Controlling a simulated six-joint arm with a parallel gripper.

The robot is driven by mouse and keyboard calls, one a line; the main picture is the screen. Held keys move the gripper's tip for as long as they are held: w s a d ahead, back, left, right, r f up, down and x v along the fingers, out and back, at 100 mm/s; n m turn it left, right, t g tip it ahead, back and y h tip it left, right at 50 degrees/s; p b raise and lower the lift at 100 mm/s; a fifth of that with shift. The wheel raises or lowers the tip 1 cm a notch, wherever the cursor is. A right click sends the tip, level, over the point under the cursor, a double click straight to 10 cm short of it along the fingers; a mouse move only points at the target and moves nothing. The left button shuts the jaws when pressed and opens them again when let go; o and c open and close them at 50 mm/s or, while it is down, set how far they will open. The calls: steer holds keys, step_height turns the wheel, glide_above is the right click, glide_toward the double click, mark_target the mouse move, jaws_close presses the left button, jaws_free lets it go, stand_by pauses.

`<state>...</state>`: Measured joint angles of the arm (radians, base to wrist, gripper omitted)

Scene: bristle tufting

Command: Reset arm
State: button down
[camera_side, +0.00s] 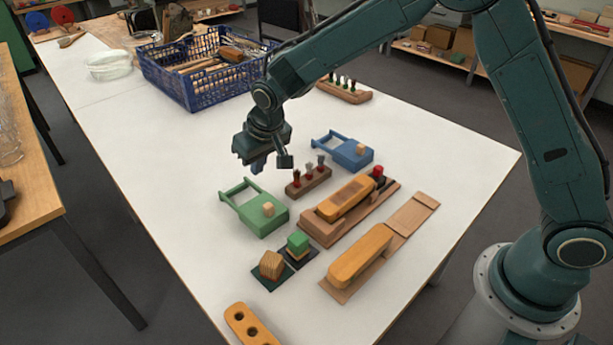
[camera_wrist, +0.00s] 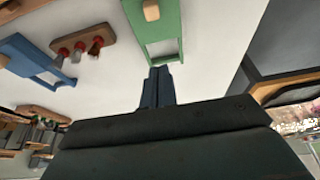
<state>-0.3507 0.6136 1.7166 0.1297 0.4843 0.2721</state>
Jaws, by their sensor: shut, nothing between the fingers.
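My arm holds my gripper (camera_side: 256,163) above the white table, behind the green tray-like piece with a handle and to the left of the small wooden rack. The fingers are together and hold nothing. In the wrist view the closed fingers (camera_wrist: 157,85) point toward the handle of the green piece (camera_wrist: 158,50). In the side view the green piece (camera_side: 256,222) carries a small wooden cube. The gripper appears to be apart from everything on the table.
A wooden rack (camera_side: 309,186) with several tufts and a blue handled piece (camera_side: 345,151) stand to the right. A blue crate (camera_side: 200,80) stands behind.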

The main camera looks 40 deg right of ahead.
steer(key=shift+s+r, duration=0.2)
steer(key=shift+r, duration=0.35)
steer(key=s+d+r, duration=1)
steer(key=s+r, duration=0.4)
steer(key=r, duration=0.1)
steer(key=s+d+r, duration=0.1)
steer(key=s+d, duration=0.2)
steer(key=s, duration=0.7)
steer(key=s+d+r+t, duration=0.1)
steer(key=s+d, duration=0.1)
steer(key=s, duration=0.8)
steer(key=shift+d+r+t, duration=0.15)
steer(key=shift+d+t, duration=0.15)
steer(key=shift+d, duration=0.1)
